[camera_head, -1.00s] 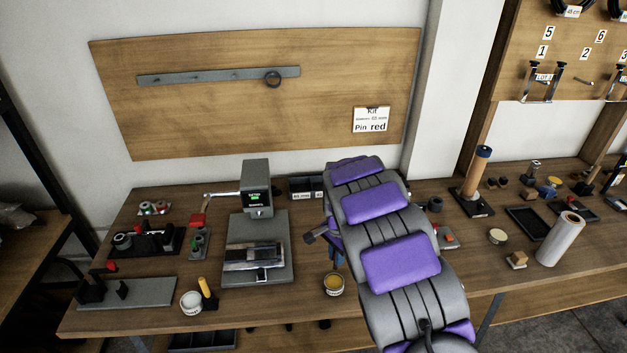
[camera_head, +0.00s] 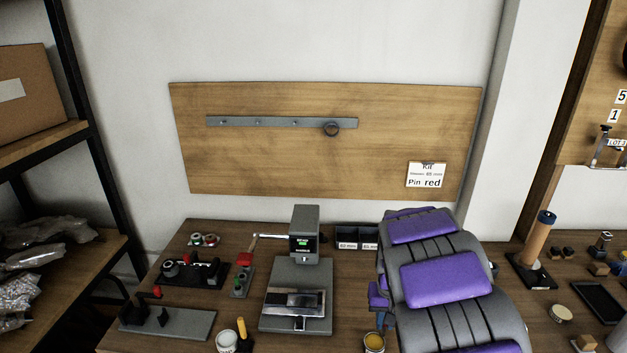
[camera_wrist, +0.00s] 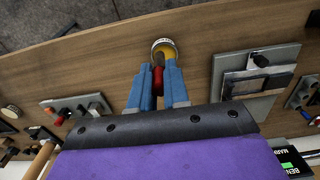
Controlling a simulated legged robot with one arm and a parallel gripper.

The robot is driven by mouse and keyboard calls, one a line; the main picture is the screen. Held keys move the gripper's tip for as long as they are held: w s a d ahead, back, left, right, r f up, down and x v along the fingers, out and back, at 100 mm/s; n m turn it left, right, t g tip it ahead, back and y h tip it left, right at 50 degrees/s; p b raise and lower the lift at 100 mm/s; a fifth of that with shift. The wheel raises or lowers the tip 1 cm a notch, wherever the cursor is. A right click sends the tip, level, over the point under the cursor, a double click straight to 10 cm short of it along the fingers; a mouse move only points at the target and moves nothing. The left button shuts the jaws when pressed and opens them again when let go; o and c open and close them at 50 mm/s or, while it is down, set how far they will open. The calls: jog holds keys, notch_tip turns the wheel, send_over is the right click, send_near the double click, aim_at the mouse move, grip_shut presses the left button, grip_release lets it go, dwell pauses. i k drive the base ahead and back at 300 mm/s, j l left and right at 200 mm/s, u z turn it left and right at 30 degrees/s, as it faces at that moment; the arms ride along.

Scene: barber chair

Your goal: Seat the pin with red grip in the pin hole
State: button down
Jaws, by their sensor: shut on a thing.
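My gripper (camera_wrist: 157,76) shows in the wrist view as two blue fingers, shut on a small red piece, the pin with red grip (camera_wrist: 158,82). Most of the pin is hidden between the fingers. The fingertips sit close to a round tin with yellow contents (camera_wrist: 163,48). In the head view a bit of blue finger (camera_head: 381,322) shows just above that tin (camera_head: 374,342); the pin itself cannot be made out there. I cannot make out the pin hole in either view.
A grey press-like machine (camera_head: 305,230) with a lit screen stands on the bench. Left of it are a red-topped fixture (camera_head: 245,259), a black fixture (camera_head: 190,273) and a grey plate (camera_head: 190,325). A white tub (camera_head: 227,341) stands near the front. Purple-grey padding blocks the centre right.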

aim_at(171, 272)
jog(key=u, duration=1.25)
jog(key=i+l+z, duration=0.2)
jog(key=l, duration=0.2)
jog(key=i+l+z, duration=0.45)
jog(key=l, duration=0.25)
jog(key=k+l, duration=0.05)
jog(key=k, duration=0.05)
